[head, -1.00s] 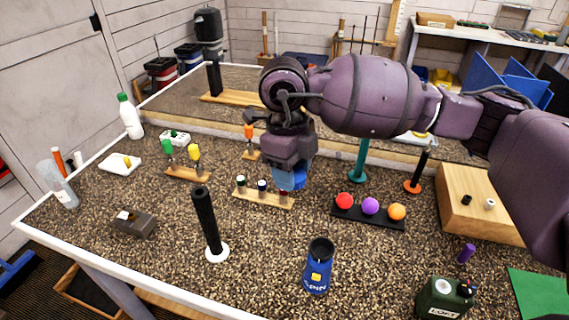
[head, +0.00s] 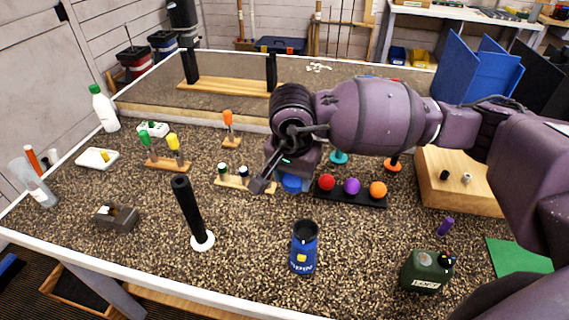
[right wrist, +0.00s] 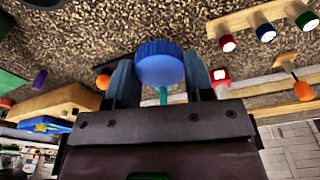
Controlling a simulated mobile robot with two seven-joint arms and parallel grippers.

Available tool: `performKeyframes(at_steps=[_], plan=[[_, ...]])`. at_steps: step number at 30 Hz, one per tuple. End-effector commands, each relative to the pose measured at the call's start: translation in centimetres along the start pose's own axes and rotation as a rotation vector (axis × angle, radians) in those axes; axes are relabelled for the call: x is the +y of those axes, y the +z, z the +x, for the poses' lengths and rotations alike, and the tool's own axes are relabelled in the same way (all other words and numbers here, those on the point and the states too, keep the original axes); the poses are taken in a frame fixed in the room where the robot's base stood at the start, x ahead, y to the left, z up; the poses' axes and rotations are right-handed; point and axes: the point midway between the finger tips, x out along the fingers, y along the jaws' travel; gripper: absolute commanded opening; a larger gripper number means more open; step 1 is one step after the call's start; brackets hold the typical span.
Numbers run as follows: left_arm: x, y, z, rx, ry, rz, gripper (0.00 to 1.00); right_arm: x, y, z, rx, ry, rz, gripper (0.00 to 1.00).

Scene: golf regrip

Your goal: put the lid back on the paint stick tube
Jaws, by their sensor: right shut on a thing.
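My right gripper (head: 288,172) is shut on a round blue lid (head: 292,184), seen below the wrist. In the right wrist view the lid (right wrist: 159,63) shows between the two fingers, its ribbed rim turned to the camera. A wooden rack (head: 250,184) with short colour-marked tubes stands just left of the gripper; the wrist view shows red, blue and green ones (right wrist: 265,32). A blue container marked "SPIN" (head: 302,255), with a dark top, stands upright in front of the gripper. I cannot tell which is the paint stick tube. My left gripper is not in view.
A black tray (head: 350,199) with red, purple and orange balls lies right of the gripper. A black grip on a white base (head: 188,212) stands left. A green can (head: 427,272) and purple piece (head: 445,226) are at the right.

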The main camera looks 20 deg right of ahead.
Motion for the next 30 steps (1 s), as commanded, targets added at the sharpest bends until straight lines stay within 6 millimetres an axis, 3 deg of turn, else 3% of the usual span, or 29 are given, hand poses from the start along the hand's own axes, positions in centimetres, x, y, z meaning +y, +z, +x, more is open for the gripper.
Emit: performKeyframes(at_steps=[9,15,29,30], plan=[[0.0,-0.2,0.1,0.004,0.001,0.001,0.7,1.3,-0.4,1.8,-0.001,-0.059,-0.491,0.26],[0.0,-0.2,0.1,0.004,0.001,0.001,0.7,1.8,-0.5,2.5,-0.001,-0.085,-0.71,0.26],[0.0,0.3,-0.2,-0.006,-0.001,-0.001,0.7,2.0,-0.6,2.8,0.0,-0.098,-0.805,0.27],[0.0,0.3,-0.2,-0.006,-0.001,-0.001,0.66,2.0,-0.6,2.8,0.0,-0.097,-0.804,0.27]])
